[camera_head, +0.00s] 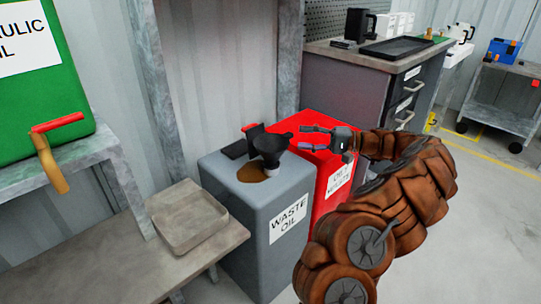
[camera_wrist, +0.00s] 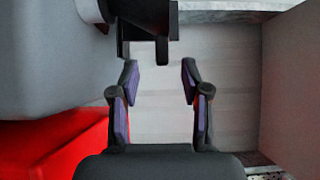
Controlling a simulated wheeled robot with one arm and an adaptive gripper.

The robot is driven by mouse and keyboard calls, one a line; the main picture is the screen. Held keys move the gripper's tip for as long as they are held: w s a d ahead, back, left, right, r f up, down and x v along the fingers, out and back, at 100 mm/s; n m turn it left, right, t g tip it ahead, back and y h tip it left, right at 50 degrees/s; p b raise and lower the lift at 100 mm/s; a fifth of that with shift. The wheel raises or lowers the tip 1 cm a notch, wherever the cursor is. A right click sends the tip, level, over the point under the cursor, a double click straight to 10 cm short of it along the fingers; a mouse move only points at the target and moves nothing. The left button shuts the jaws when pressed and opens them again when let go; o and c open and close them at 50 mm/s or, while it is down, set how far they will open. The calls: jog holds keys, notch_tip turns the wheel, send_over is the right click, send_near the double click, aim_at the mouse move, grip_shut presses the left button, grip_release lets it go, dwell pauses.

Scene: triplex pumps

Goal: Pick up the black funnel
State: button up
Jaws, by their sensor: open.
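The black funnel (camera_head: 268,148) stands on top of the grey waste oil container (camera_head: 283,192), beside a brown stain. My gripper (camera_head: 305,138) is to the right of the funnel in the head view, over the red bin, with its fingers pointing left at the funnel. In the wrist view my gripper (camera_wrist: 160,72) is open, with nothing between its fingers. A black part, which looks like the funnel (camera_wrist: 148,14), shows at the top edge of that view, just beyond the fingertips. It is cut off by the frame.
A red bin (camera_head: 307,124) adjoins the grey container. A black flap-like object (camera_head: 239,147) lies left of the funnel. A metal post (camera_head: 150,90), a bench with a grey tray (camera_head: 187,216) and a green tank (camera_head: 45,85) are at left. A workbench (camera_head: 355,86) stands behind.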

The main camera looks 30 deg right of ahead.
aim_at(291, 137)
jog(key=shift+s+a+b+x, duration=0.15)
jog(key=shift+b+x, duration=0.5)
jog(key=shift+x, duration=0.75)
jog(key=shift+s+a+b+x, duration=0.1)
jog(key=shift+b+x, duration=0.55)
jog(key=shift+x, duration=0.75)
jog(key=shift+w+a+r, duration=0.15)
jog(key=shift+w+a, duration=0.05)
jog(key=shift+a, duration=0.05)
jog(key=shift+c, duration=0.3)
grip_shut()
